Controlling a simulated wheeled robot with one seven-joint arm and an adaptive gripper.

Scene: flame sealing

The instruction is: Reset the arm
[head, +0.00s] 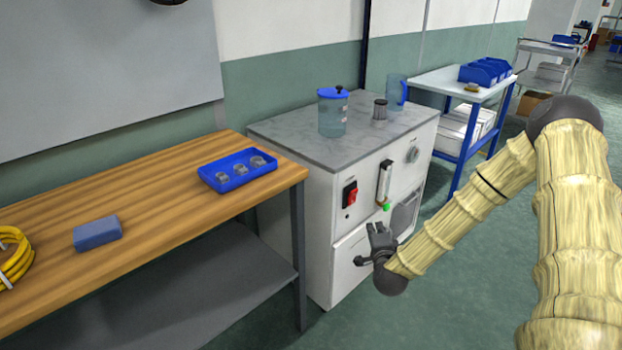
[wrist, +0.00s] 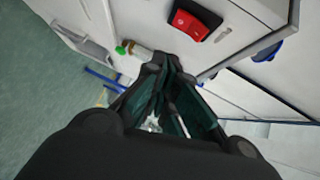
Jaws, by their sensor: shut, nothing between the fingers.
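My gripper (head: 378,236) is at the end of my arm, in front of the white cabinet (head: 338,265) in the head view. It holds nothing. In the wrist view the fingers of my gripper (wrist: 158,62) come together at their tips, with the cabinet's red switch (wrist: 193,20) and green-tipped valve (wrist: 125,47) beyond them. In the head view the red switch (head: 350,194) and the green knob (head: 386,207) are on the cabinet front, close to the gripper. I cannot tell whether the fingers touch the cabinet.
A blue-lidded jar (head: 333,112), a small grey cup (head: 380,109) and a clear jug (head: 396,88) stand on the cabinet. A wooden bench (head: 150,215) holds a blue tray (head: 230,181), a blue block (head: 97,234) and a yellow hose (head: 14,258). Green floor (head: 455,290) is open at right.

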